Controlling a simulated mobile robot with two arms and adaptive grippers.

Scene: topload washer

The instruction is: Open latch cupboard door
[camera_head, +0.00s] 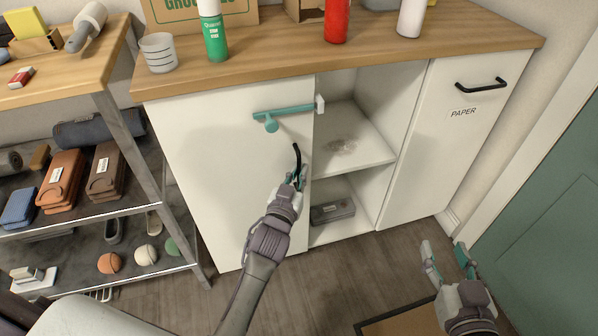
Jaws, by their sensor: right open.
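The white cupboard door (215,150) is on the left of the low cabinet and looks closed. A teal latch bar (290,110) lies across its upper right, with a round knob (271,125) hanging below the bar. The bar's right end meets a white catch (319,103) at the door's edge; I cannot tell if it is engaged. A black curved handle (297,156) is below the latch. My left gripper (294,179) is at the handle's lower end; contact and jaw state are unclear. My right gripper (448,258) is open and empty, low on the right.
An open shelf compartment (350,140) is right of the door, holding a dark box (332,211). A PAPER-labelled panel (455,130) stands further right. Bottles stand on the wooden top (275,50). A metal shelf rack (150,150) stands close on the left. Some floor in front is clear.

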